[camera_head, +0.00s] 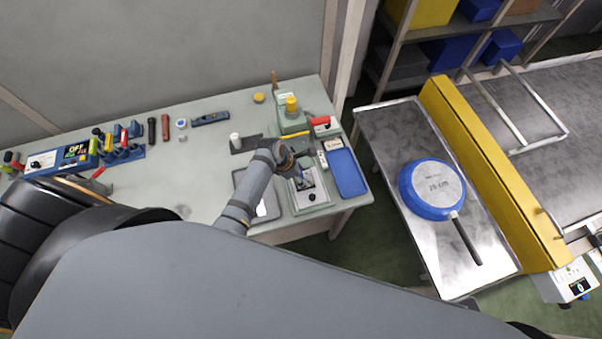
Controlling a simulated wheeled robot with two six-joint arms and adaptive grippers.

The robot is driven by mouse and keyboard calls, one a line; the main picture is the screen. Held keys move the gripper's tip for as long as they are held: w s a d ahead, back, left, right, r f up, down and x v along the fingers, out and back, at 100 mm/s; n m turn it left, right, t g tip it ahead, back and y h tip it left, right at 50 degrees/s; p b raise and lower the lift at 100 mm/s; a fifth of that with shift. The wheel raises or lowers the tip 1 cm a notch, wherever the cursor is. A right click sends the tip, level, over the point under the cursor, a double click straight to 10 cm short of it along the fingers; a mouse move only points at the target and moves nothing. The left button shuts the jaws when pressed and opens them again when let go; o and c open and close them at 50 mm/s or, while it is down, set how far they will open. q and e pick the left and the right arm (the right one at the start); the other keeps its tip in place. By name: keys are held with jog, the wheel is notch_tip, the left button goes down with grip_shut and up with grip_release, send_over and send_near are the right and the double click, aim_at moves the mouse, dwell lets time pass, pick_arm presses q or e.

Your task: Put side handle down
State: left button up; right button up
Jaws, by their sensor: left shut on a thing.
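My left gripper (293,172) is at the end of the grey arm, low over a pale green fixture (322,205) at the right end of the workbench. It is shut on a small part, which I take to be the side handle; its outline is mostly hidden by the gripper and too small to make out. I cannot tell whether the part touches the fixture. My right gripper is not in view.
A blue-rimmed pan (432,187) with a dark long handle lies on the metal table at right, beside a yellow conveyor guard (490,165). A blue tray (346,173) and a dark-rimmed tray (268,207) flank the fixture.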

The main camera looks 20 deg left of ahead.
pick_arm(q)
jog(key=o, duration=0.9)
jog(key=shift+o, duration=1.2)
jog(key=shift+r, duration=0.15)
jog(key=shift+r, duration=0.35)
jog(key=b+v, duration=0.2)
jog(key=v, duration=1)
jog(key=shift+r, duration=0.1)
